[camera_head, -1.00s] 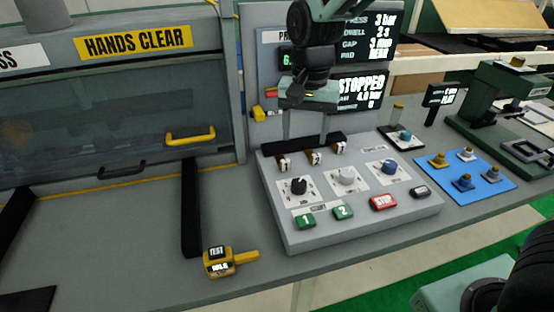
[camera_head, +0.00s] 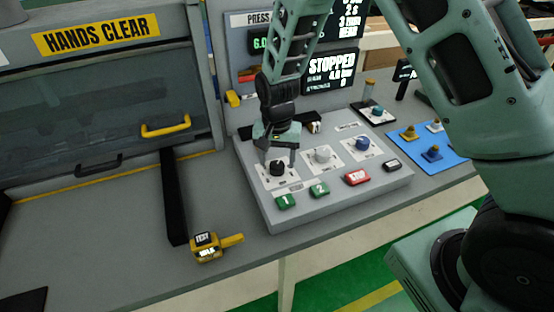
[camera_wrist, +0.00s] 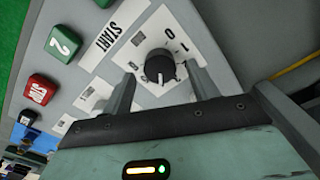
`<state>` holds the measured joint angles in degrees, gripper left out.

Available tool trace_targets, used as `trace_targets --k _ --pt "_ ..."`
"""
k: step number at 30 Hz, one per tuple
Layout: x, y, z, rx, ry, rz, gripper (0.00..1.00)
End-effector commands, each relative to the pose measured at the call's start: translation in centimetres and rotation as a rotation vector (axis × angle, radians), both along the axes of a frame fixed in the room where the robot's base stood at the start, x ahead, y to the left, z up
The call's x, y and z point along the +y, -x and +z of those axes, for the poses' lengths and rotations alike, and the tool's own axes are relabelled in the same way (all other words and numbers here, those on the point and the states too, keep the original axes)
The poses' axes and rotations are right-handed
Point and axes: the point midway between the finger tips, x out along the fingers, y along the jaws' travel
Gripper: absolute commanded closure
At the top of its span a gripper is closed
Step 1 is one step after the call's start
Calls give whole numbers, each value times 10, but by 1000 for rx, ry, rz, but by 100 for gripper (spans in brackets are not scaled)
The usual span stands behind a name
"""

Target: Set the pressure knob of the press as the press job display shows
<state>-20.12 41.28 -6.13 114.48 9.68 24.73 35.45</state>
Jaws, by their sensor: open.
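The press control box (camera_head: 350,190) carries a black knob (camera_head: 277,168), a white knob (camera_head: 322,155) and a blue knob (camera_head: 362,143). I cannot read which is labelled pressure. My gripper (camera_head: 279,158) points down at the black knob. In the wrist view the black knob (camera_wrist: 160,66) with its white pointer line sits between the open, spread fingers of my gripper (camera_wrist: 162,84), not visibly gripped. A dial plate with "1" and "0" surrounds it. The job display (camera_head: 352,14) is partly hidden by my arm; "2 s" and "3 mm" show.
Green buttons (camera_head: 286,202), a red stop button (camera_head: 357,177) and a dark button (camera_head: 393,165) sit in front of the knobs. A yellow tester (camera_head: 208,247) lies left of the box. A blue mat (camera_head: 425,157) with fittings is at right.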

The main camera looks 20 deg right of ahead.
Motion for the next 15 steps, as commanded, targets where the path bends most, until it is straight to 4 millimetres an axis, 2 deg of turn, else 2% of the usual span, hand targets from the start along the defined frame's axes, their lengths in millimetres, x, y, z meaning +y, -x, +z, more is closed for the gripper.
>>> trace_targets --k 6,15 --pt "0 0 -17 0 0 -1 41" --pt "0 0 -20 0 -1 0 41"
